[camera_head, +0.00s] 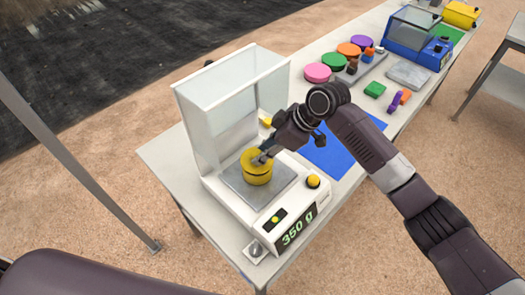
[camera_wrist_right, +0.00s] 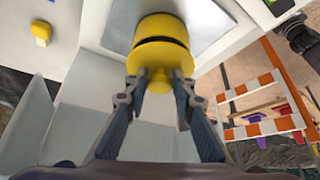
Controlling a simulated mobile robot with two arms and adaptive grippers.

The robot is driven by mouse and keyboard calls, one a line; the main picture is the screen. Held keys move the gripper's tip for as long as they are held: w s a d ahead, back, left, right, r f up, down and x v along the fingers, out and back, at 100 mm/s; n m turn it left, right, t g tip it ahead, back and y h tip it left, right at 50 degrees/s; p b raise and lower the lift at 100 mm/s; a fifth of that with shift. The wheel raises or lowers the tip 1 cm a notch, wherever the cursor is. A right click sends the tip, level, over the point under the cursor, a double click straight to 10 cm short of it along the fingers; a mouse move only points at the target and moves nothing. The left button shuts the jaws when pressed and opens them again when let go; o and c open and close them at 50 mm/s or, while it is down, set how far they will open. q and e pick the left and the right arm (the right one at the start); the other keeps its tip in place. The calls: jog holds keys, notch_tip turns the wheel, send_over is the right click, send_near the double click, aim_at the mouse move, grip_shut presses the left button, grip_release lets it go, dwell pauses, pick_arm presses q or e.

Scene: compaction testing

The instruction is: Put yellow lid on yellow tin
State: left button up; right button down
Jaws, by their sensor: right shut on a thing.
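The yellow tin (camera_head: 258,178) stands upright on the grey pan of the scale. The yellow lid (camera_head: 250,157) is right at the top of the tin. In the right wrist view, the lid (camera_wrist_right: 135,56) has a knob, and a thin dark gap shows between it and the tin (camera_wrist_right: 160,27). I cannot tell whether they touch at some point. My right gripper (camera_head: 264,154) reaches in from the right above the tin. In the right wrist view, its fingers (camera_wrist_right: 159,88) are shut on the lid's knob. My left gripper is not in view.
The scale (camera_head: 272,217) shows 350 g and has a clear shield (camera_head: 230,95) behind the pan. A blue mat (camera_head: 335,157) lies to its right. Coloured lids (camera_head: 317,72), a green block (camera_head: 375,89) and a blue machine (camera_head: 415,45) stand farther along the table.

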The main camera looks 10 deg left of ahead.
jog(key=shift+f+b, duration=0.4)
jog(key=shift+f, duration=0.5)
dwell(0.3)
jog(key=c, duration=1.5)
grip_release()
jog(key=shift+c, duration=1.1)
jog(key=shift+p+v, duration=1.2)
jog(key=shift+p, duration=0.05)
jog(key=p+v, duration=0.3)
jog(key=shift+d+r, duration=0.15)
jog(key=shift+r, duration=0.1)
jog(key=shift+s+f, duration=0.1)
